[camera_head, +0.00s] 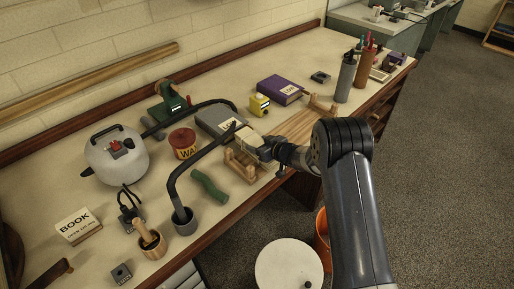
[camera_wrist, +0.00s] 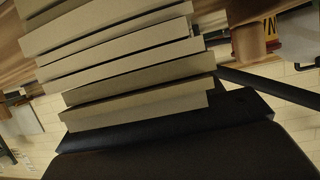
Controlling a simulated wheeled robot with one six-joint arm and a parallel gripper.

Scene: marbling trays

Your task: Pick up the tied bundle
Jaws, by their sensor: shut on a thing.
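The tied bundle (camera_head: 249,139) shows in the head view as a small pale block at the wooden cradle (camera_head: 238,166) near the bench's front edge. My gripper (camera_head: 262,146) is shut on it from the right side. In the wrist view the bundle (camera_wrist: 120,50) fills the upper left as several stacked cream and tan layers, close to the dark gripper parts (camera_wrist: 170,130) below. The tie cannot be made out clearly. I cannot tell whether the bundle is clear of the cradle.
A dark curved pipe (camera_head: 190,165) rises from a grey cup just left of the cradle. A grey book (camera_head: 215,122) and a yellow box (camera_head: 259,105) stand behind. A wooden board (camera_head: 300,125) lies to the right. A white round lid (camera_head: 289,265) is below the bench.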

